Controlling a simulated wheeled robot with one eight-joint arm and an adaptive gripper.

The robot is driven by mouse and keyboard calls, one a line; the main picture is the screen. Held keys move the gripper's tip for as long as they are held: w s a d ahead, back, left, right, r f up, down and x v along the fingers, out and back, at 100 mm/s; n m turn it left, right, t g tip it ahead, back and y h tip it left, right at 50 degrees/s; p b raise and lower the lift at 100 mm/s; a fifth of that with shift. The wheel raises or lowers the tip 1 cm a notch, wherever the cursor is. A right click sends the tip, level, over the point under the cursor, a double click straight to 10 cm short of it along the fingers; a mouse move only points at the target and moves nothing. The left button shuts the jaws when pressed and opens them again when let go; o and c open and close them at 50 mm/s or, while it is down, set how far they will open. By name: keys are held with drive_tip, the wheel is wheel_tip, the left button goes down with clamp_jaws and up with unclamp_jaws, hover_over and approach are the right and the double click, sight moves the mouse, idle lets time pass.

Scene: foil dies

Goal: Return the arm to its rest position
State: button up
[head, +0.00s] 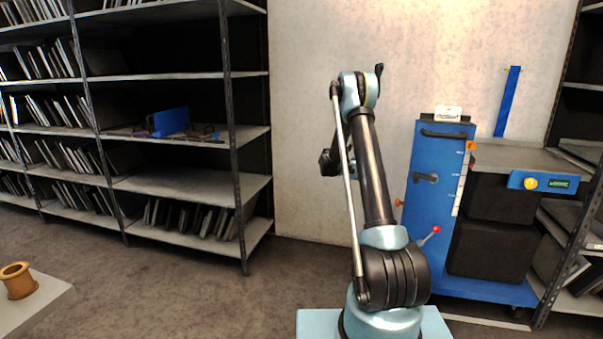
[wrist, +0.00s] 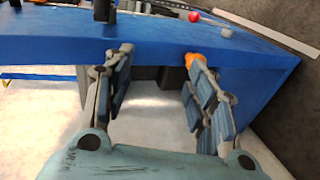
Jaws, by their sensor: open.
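My arm (head: 375,180) stands upright in the middle of the head view, folded at its top joint. The gripper itself cannot be made out clearly in the head view; it seems hidden behind the arm. In the wrist view my gripper (wrist: 155,95) has its two fingers well apart with nothing between them. Beyond the fingers in the wrist view is a blue surface (wrist: 150,45), with an orange knob (wrist: 194,59) near the right finger and a red ball (wrist: 194,16) farther up.
A blue machine (head: 425,215) with a red-balled lever (head: 436,229) stands just right of my arm. Metal shelving (head: 190,185) with several thin plates and a blue object (head: 170,121) is at left. A wooden spool (head: 18,281) sits on a pale surface at lower left. The floor between is clear.

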drive_tip(key=s+a+r+n+t+y, duration=0.15)
drive_tip(key=s+r, duration=0.25)
drive_tip(key=s, duration=0.4)
drive_tip(key=s+a+r+y, duration=0.1)
drive_tip(key=s+r+y, duration=0.2)
drive_tip(key=s+r, duration=0.35)
drive_tip(key=s+a+r+n+t+y, duration=0.1)
drive_tip(key=s+a+r+y, duration=0.15)
drive_tip(key=s, duration=0.75)
drive_tip(key=s+a+f+t+y, duration=0.1)
drive_tip(key=s+a+f+y, duration=0.1)
drive_tip(key=s, duration=0.7)
drive_tip(key=s+a+f+t+y, duration=0.1)
drive_tip(key=s+a+f+y, duration=0.1)
drive_tip(key=s+a+f, duration=0.3)
drive_tip(key=s+a+f+t+y, duration=0.1)
drive_tip(key=s+a+f, duration=0.3)
drive_tip(key=s, duration=1)
drive_tip(key=shift+n+y, duration=0.35)
drive_tip(key=shift+y, duration=0.45)
